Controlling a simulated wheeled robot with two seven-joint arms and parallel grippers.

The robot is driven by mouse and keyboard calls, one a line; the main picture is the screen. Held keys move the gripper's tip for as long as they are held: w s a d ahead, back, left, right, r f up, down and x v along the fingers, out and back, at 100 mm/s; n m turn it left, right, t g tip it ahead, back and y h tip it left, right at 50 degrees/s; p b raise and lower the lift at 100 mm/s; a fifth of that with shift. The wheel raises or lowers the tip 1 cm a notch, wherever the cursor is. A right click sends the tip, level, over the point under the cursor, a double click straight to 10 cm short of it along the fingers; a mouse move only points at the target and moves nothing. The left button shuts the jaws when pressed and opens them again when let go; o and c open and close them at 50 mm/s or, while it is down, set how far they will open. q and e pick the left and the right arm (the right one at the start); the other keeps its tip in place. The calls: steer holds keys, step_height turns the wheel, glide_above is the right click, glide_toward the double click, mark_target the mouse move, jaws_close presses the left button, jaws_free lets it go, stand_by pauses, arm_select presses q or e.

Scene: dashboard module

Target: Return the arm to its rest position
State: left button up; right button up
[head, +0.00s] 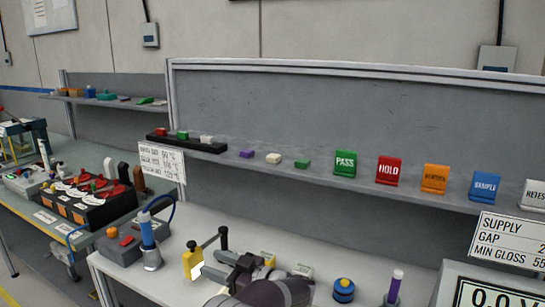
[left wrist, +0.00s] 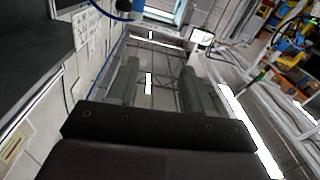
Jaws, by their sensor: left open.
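My left gripper (head: 226,270) shows at the bottom middle of the head view, above the front workbench. The dark rounded part behind it is my own arm. In the left wrist view my left gripper (left wrist: 159,88) has its two grey fingers well apart, with nothing between them. That view looks out over the room rather than straight down at the bench. My right gripper is in neither view.
A yellow block with a black handle (head: 194,262) stands close to the left of my gripper. A blue bottle (head: 149,240), a blue-and-yellow knob (head: 344,290) and a purple-capped tube (head: 394,287) stand nearby. The shelf behind holds a green PASS sign (head: 345,163) and other coloured signs.

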arm_select(q)
steer(key=w+r+m+t+h+p, duration=0.1)
steer(key=w+r+m+t+h, duration=0.45)
steer(key=m+t+h, duration=0.2)
steer(key=s+a+f+m+g+h+p, duration=0.1)
steer(key=s+f+m+g+h, duration=0.1)
steer(key=s, duration=1)
steer(key=s+a+f+m+g+h+p, duration=0.1)
steer(key=s+f+g+h, duration=0.3)
steer(key=s, duration=0.8)
steer(key=s+a+f+m+g+h, duration=0.3)
steer(key=s+f+g, duration=0.3)
steer(key=s, duration=0.6)
steer(key=shift+a+m+g+p, duration=0.15)
steer(key=shift+m+g+p, duration=0.3)
steer(key=shift+g, duration=0.4)
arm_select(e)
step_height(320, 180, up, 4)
